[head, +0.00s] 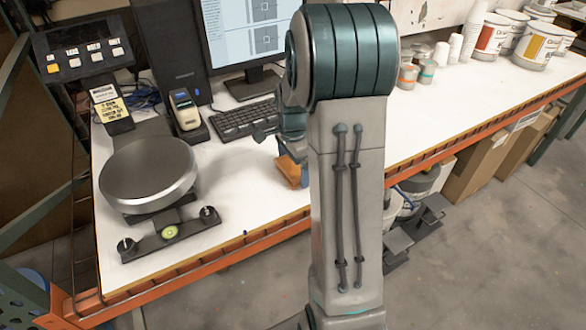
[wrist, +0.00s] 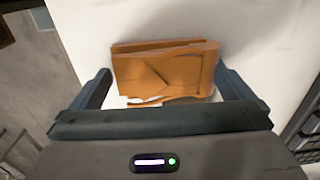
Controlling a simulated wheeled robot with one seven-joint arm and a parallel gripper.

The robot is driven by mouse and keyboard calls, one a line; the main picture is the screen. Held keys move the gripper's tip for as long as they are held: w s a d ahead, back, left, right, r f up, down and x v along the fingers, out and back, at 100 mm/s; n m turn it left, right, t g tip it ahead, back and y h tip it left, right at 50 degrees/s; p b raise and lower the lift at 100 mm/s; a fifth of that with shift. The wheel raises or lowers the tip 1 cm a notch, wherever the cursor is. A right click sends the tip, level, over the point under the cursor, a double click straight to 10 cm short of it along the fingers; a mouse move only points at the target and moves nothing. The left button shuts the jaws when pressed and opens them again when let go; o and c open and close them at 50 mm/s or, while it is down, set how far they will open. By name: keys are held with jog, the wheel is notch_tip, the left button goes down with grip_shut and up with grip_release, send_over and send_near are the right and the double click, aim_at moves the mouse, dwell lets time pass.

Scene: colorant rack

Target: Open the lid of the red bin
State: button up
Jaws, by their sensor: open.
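I cannot make out a red bin or its lid in either view. In the wrist view my gripper (wrist: 163,72) is open, with one dark finger on each side of an orange-brown, block-like object (wrist: 168,68) on the white surface. I cannot tell whether the fingers touch it. This object also shows in the head view (head: 287,173), on the white table at the left of my arm. My arm hides much of my gripper and part of the object there.
The white table (head: 240,190) holds a round scale (head: 148,170), a keyboard (head: 245,118), a monitor (head: 245,35) and a handheld device (head: 186,110). Paint buckets (head: 492,37) and small cups (head: 427,71) stand at the back right. Cardboard boxes (head: 478,165) sit under the table; the floor at right is clear.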

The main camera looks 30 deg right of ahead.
aim_at(293, 165)
jog(key=shift+f, duration=0.35)
jog(key=c, duration=0.8)
jog(key=shift+o, duration=0.2)
jog(key=shift+r, duration=0.1)
jog(key=shift+r, duration=0.5)
notch_tip(293, 165, up, 3)
jog(key=shift+b, duration=0.4)
jog(key=s+a+r, duration=0.2)
jog(key=s+r, duration=0.1)
jog(key=s, duration=0.2)
jog(key=s+a+r+b, duration=0.1)
jog(key=s+a+r, duration=0.1)
jog(key=s+r, duration=0.2)
jog(key=shift+s+a+b, duration=0.3)
jog(key=shift+s+a, duration=0.1)
jog(key=shift+s, duration=0.5)
